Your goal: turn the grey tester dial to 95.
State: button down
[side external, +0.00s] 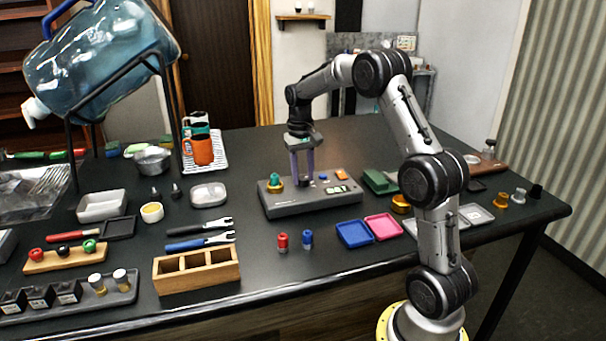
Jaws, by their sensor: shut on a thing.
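The grey tester (318,206) is a low box in the middle of the black table. A teal part on a brass ring (275,182) sits at its left end, and small blue and orange buttons and a green display (337,189) are to the right. My gripper (303,182) points straight down over the tester's top, its purple fingers shut at the tester's surface on the grey dial. The fingers hide the dial, and its pointer and scale cannot be read. The display's figures are too small to read.
Red (282,242) and blue (307,238) small parts stand in front. A wooden box (197,271) and blue-handled tools (200,243) lie front left.

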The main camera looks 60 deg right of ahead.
aim_at(301, 178)
jog(key=shift+m, duration=2.3)
jog(key=shift+c, duration=2.3)
grip_release()
notch_tip(301, 178, up, 14)
jog(key=shift+w, duration=0.3)
jog(key=shift+a+f, duration=0.1)
